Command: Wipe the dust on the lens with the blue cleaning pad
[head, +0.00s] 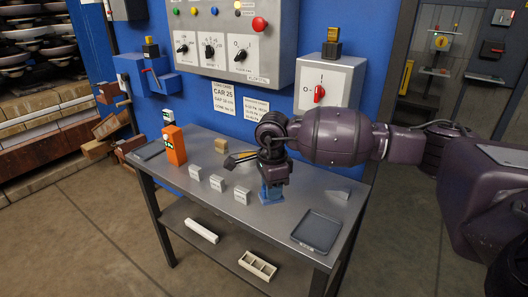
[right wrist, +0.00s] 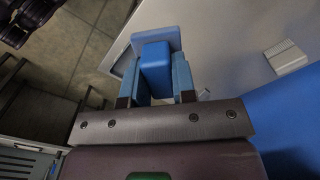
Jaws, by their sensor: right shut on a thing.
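My right gripper (head: 272,181) points down over the front middle of the grey table (head: 300,196) and is shut on the blue cleaning pad (head: 271,195). In the right wrist view the pad's block (right wrist: 155,66) sits between the two fingers, with its wider blue end beyond them. The pad is low over the tabletop; I cannot tell whether it touches. An orange device (head: 174,146) with a small display stands upright at the table's left. I cannot make out the lens or any dust. My left gripper is not in view.
Several small white label blocks (head: 217,183) stand along the front edge. A brown block (head: 221,145) and a dark tool with an orange tip (head: 240,159) lie behind. A grey wedge (head: 340,193) is at the right.

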